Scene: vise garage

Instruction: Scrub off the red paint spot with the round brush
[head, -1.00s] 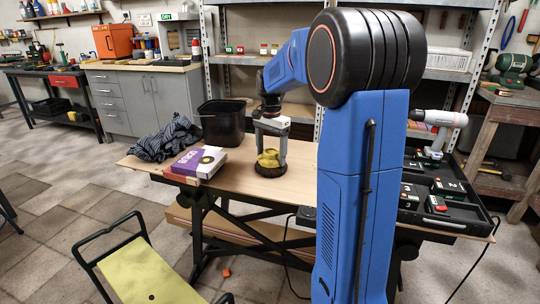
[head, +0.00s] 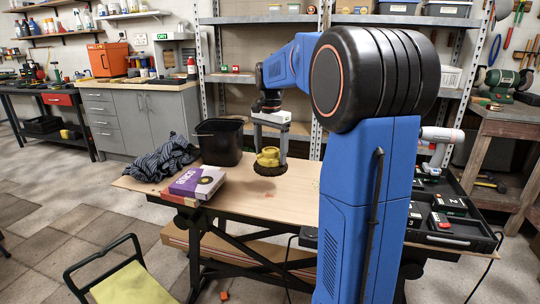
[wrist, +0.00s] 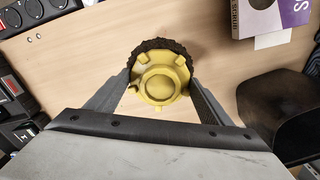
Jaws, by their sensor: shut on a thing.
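My gripper (head: 269,150) points down over the wooden bench and is shut on the round brush (head: 268,159). The brush has a yellow hub and a ring of dark bristles facing down. It hangs a little above the bench top. In the wrist view the brush (wrist: 160,85) sits between both fingers, with bristles showing behind the hub. A faint reddish mark (head: 261,193) shows on the bench just below and in front of the brush in the head view. I see no red mark in the wrist view, where the brush hides part of the bench.
On the bench (head: 240,207) are a purple and white box (head: 197,182), a dark crumpled cloth (head: 163,158) and a black bin (head: 219,142) to the left. A black tray (head: 462,240) with several small boxes and a drill (head: 440,140) are at the right. The front middle is clear.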

